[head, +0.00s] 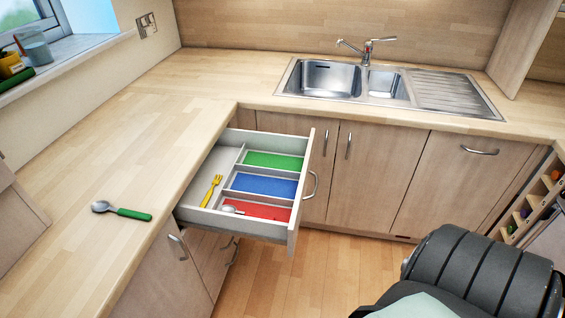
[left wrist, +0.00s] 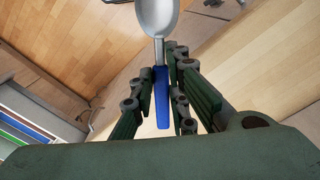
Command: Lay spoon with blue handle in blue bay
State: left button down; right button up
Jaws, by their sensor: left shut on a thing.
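In the left wrist view, my left gripper (left wrist: 165,64) is shut on the blue handle of a spoon (left wrist: 163,100). Its metal bowl (left wrist: 157,16) points away from the gripper, past the fingertips. The spoon and left gripper do not show in the head view. The blue bay (head: 263,185) is the middle coloured compartment of an open drawer (head: 301,190), and it looks empty. Part of the drawer also shows at the left of the left wrist view (left wrist: 45,112), apart from the spoon. My right gripper is in neither view.
The green bay (head: 272,160) looks empty; the red bay (head: 270,212) holds a small spoon (head: 232,210). A yellow fork (head: 211,190) lies in the drawer's left compartment. A green-handled spoon (head: 120,211) lies on the worktop (head: 95,170). The sink (head: 330,78) is behind.

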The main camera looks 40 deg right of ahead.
aim_at(258, 186)
jog(key=l+z, duration=0.15)
jog(key=z, duration=0.25)
jog(key=i+l+z, duration=0.1)
jog(key=z, duration=0.25)
jog(key=i+l+z, duration=0.1)
jog(key=z, duration=0.3)
jog(key=i+l, duration=0.25)
jog(key=i, duration=0.15)
jog(key=i+l, duration=0.3)
jog(key=i, duration=0.05)
